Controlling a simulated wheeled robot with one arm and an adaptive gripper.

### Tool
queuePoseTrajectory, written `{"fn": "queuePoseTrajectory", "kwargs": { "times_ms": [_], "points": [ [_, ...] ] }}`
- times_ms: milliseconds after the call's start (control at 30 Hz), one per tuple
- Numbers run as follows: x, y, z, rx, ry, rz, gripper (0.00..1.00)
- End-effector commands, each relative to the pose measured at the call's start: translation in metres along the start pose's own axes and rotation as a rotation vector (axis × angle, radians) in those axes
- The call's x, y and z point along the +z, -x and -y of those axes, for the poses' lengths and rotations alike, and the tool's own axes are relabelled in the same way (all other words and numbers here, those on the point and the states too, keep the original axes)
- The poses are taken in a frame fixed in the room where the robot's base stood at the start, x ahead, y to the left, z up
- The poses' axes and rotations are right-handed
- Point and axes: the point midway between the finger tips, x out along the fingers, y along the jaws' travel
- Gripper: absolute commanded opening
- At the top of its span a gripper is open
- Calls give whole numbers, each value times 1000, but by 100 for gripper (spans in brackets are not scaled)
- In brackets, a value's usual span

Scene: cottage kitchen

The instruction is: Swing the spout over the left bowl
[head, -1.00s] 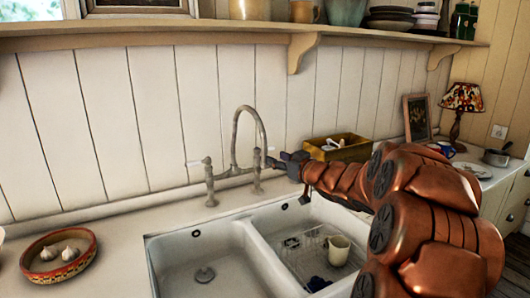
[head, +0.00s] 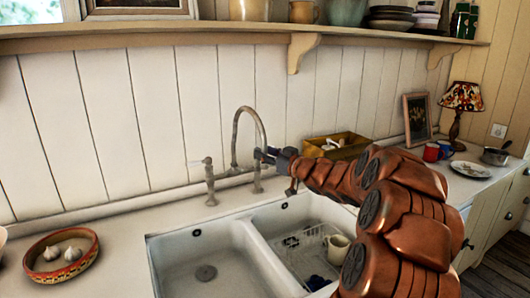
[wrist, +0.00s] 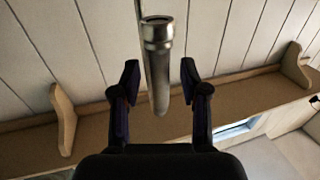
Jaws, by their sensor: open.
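The spout (head: 239,128) is a tall metal arch on the tap behind the sink. Its free end hangs toward the right, near the right tap post. My gripper (head: 267,156) is at this hanging end. In the wrist view the spout (wrist: 160,55) lies between the two open fingers of my gripper (wrist: 160,72), with a gap visible on each side. The left bowl (head: 165,270) of the white double sink is empty, with a round drain. I cannot tell exactly where the spout's end lies over the sink.
The right bowl (head: 272,222) holds a wire rack and a cream mug (head: 338,248). A dish with garlic (head: 40,273) stands on the counter at left. A wooden box (head: 350,150) stands behind my arm. A shelf (head: 150,38) runs above along the wall.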

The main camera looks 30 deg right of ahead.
Motion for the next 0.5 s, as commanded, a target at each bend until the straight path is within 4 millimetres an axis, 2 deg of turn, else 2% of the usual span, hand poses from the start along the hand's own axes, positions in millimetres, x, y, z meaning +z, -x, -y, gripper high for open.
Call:
{"fn": "queuePoseTrajectory", "kwargs": {
  "times_ms": [167,467,500],
  "points": [
    [0,-8,0,1,0,1,45],
    [1,-9,0,1,0,1,45],
    [1,-9,0,1,0,1,40]
  ]
}}
